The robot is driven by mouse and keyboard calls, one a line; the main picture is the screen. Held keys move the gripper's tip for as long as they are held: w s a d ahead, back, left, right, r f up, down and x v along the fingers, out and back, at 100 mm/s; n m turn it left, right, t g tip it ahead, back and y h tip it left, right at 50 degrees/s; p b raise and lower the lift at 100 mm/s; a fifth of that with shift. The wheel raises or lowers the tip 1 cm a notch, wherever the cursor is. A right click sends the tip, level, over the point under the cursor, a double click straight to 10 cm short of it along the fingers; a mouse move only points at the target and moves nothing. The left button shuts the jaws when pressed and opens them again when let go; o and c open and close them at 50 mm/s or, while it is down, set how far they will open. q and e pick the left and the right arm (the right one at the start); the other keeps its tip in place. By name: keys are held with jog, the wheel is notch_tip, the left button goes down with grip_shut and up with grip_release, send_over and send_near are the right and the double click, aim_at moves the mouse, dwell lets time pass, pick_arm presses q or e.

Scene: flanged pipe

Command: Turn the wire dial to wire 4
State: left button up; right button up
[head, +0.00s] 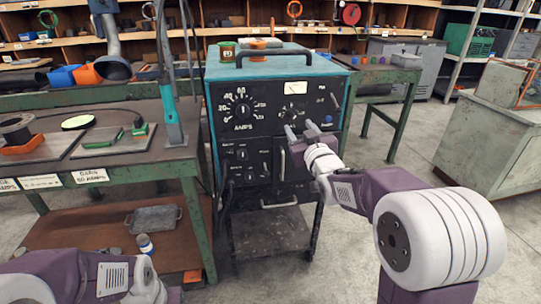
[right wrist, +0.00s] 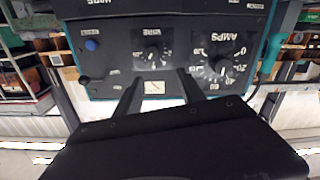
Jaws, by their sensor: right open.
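The welding machine (head: 262,150) is a black-fronted box with a teal top on a cart. Its wire dial (head: 291,113) is a small black knob right of the larger amps dial (head: 241,109). The right wrist view is upside down and shows the wire dial (right wrist: 153,55) and the amps dial (right wrist: 220,68); the wire pointer is too small to read. My right gripper (head: 302,130) is open and empty, in front of the panel just below the wire dial. Its fingers (right wrist: 160,76) point towards the dial and appear apart from it. My left gripper is out of view.
A blue button (head: 328,119) is at the panel's right. A green workbench (head: 100,150) with a torch and spool stands close on the left. A grey cabinet (head: 490,145) is at the right; floor between is clear.

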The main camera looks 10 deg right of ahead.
aim_at(293, 119)
jog(key=w, duration=0.3)
jog(key=w+f, duration=0.1)
jog(key=w, duration=0.2)
jog(key=w+d+f, duration=0.1)
jog(key=w, duration=0.2)
jog(key=shift+w+d+f, duration=0.1)
jog(key=shift+w, duration=0.3)
grip_shut()
